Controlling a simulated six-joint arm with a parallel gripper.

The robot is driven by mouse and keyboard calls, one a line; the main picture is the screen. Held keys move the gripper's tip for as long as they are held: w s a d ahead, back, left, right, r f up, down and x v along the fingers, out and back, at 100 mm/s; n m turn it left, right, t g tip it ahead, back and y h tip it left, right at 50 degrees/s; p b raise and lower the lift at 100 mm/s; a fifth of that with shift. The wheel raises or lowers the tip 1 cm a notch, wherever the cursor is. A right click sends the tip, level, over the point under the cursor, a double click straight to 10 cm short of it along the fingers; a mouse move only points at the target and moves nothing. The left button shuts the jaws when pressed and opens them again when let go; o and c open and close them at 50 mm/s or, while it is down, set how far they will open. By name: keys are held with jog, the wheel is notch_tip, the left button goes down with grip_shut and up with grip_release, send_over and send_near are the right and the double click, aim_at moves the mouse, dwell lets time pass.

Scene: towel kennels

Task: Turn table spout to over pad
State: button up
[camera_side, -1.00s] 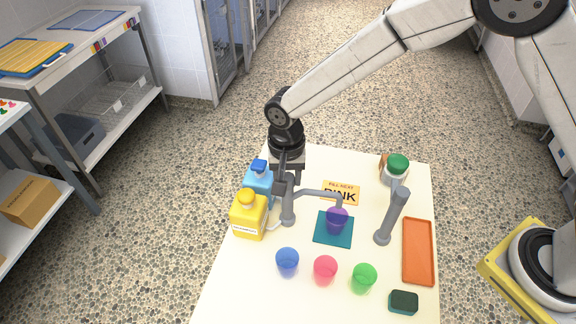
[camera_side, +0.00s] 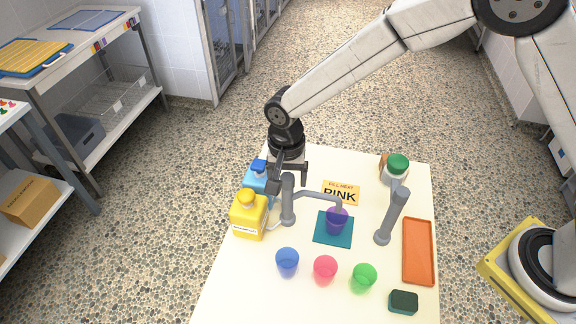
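The table spout is a grey post (camera_side: 288,203) with a thin pipe (camera_side: 318,196) reaching right. The pipe's bent end hangs above the teal pad (camera_side: 321,237), over a purple cup (camera_side: 337,221) standing on that pad. My gripper (camera_side: 289,183) is at the top of the post, with its two fingers spread apart. One finger is left of the post and the other is right of it, behind the pipe. From this angle I cannot tell whether either finger touches the spout.
A yellow bottle (camera_side: 248,218) and a blue pump bottle (camera_side: 258,178) stand close left of the post. A "FILL NEXT PINK" sign (camera_side: 341,192), a grey leaning post (camera_side: 392,215) and a green-lidded jar (camera_side: 397,168) are right. Blue (camera_side: 287,262), pink (camera_side: 325,269) and green (camera_side: 364,277) cups stand in front.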

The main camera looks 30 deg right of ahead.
jog(key=shift+r, duration=3.95)
jog(key=s+d+n+t, duration=0.1)
jog(key=s+d+n, duration=0.2)
jog(key=s+d, duration=0.4)
jog(key=s+d+n+t, duration=0.1)
jog(key=s+d+n, duration=0.3)
jog(key=d, duration=1.1)
jog(key=s+f, duration=0.1)
jog(key=s, duration=0.2)
jog(key=shift+d+t, duration=0.3)
jog(key=shift+t, duration=0.1)
